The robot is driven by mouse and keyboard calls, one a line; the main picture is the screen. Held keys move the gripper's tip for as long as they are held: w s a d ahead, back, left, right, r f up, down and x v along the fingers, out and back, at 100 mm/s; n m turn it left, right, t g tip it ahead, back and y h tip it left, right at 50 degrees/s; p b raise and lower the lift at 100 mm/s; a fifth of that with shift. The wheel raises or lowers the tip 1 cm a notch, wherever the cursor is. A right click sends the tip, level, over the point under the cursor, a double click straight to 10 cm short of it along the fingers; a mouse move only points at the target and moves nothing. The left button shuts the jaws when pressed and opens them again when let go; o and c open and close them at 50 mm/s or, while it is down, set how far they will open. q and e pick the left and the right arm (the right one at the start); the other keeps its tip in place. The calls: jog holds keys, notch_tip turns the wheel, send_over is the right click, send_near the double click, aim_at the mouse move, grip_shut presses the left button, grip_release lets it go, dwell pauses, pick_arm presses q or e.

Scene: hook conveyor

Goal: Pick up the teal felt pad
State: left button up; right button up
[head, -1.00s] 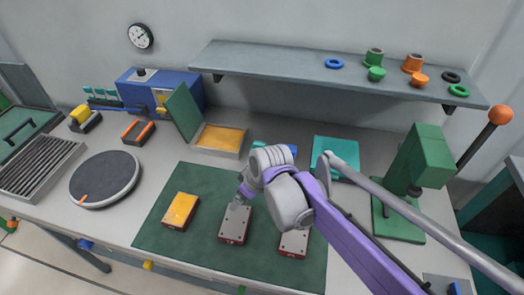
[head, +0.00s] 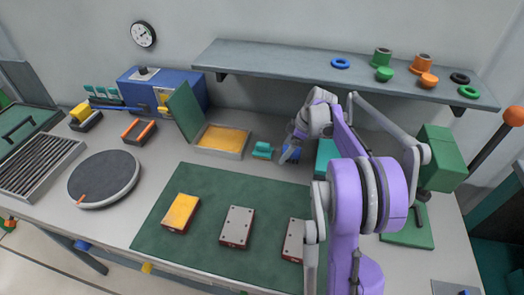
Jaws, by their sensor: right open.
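The teal felt pad (head: 325,157) lies flat on the bench below the shelf. My right arm hides its right part. My right gripper (head: 288,155) is open, just left of the pad, over a small blue item (head: 293,152); I cannot tell whether it touches that item. A smaller teal piece (head: 262,150) sits just left of the gripper. My left gripper is not in view.
A green mat (head: 270,195) holds a yellow-topped block (head: 181,212) and two grey-topped blocks (head: 237,227). An open box with a yellow inside (head: 222,140) stands behind. A wall shelf (head: 300,68) overhangs the back. A green press (head: 438,155) stands right.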

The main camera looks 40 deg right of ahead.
aim_at(264, 144)
jog(key=shift+w+a, duration=1.2)
jog(key=shift+w, duration=0.3)
jog(key=w+a, duration=0.1)
jog(key=w+a+f+p, duration=0.1)
jog(key=w, duration=0.1)
jog(key=shift+w+a, duration=0.2)
jog(key=shift+a, duration=0.15)
jog(key=c, duration=0.3)
grip_shut()
jog(key=shift+r, duration=0.45)
jog(key=s+a, duration=0.2)
jog(key=shift+s+a+b, duration=0.1)
jog(key=shift+a+b, duration=0.25)
jog(key=shift+b, duration=0.05)
jog(key=shift+s+a+r, duration=0.2)
jog(key=shift+s+r, duration=0.05)
jog(key=shift+r, duration=0.5)
notch_tip(264, 144, up, 13)
jog(key=p, duration=0.1)
jog(key=shift+f, duration=0.2)
